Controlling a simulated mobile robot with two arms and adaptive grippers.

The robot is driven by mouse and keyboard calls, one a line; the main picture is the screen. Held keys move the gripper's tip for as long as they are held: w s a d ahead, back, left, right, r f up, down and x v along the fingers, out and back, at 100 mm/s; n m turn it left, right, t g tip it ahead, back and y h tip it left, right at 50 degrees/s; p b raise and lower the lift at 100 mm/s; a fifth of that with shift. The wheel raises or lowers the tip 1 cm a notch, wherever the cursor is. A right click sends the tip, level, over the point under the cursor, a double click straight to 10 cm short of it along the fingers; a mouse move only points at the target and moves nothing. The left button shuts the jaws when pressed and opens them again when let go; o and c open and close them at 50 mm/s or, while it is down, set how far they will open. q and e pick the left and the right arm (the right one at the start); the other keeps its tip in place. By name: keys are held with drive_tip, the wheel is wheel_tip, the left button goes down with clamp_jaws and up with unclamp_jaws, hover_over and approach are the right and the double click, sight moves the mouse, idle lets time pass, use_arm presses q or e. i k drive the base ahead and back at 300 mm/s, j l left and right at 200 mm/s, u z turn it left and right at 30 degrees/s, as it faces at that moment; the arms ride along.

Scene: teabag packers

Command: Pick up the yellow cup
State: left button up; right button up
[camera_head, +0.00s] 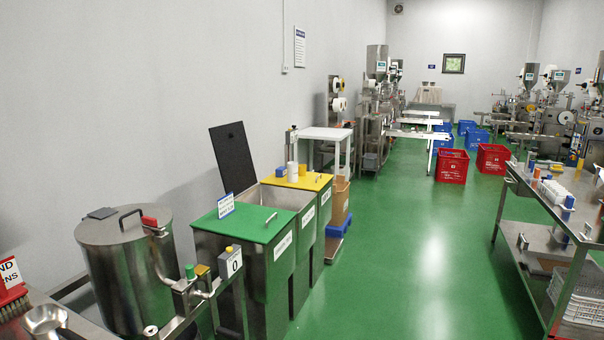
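No cup can be told for certain as the yellow cup at this distance. A small yellow item (302,170) stands on the yellow lid (318,181) of a steel bin, beside a white cylinder (293,172). Whether it is a cup is too small to tell. Small orange, white and blue items also stand on the steel table (535,197) at the right. Neither of my grippers is in view.
Steel bins with a green lid (240,222) and a raised dark lid (232,158) line the left wall, behind a steel drum (130,265). Red crates (452,167) stand farther back, near packing machines. The green floor (400,250) between the bins and the right table is clear.

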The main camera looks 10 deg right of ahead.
sight(302, 168)
drive_tip(key=i+l+z, duration=0.35)
drive_tip(key=i, duration=0.2)
drive_tip(key=i+l+z, duration=0.2)
drive_tip(key=i+z, duration=0.15)
drive_tip(key=i, duration=0.25)
drive_tip(key=i+z, duration=0.35)
drive_tip(key=i, duration=2)
drive_tip(key=i+l+u, duration=0.1)
drive_tip(key=i+u, duration=0.25)
drive_tip(key=i, duration=0.2)
drive_tip(key=i+l+u, duration=0.35)
drive_tip(key=i, duration=0.2)
drive_tip(key=i+l+u, duration=0.35)
drive_tip(key=i, duration=0.15)
drive_tip(key=j, duration=0.1)
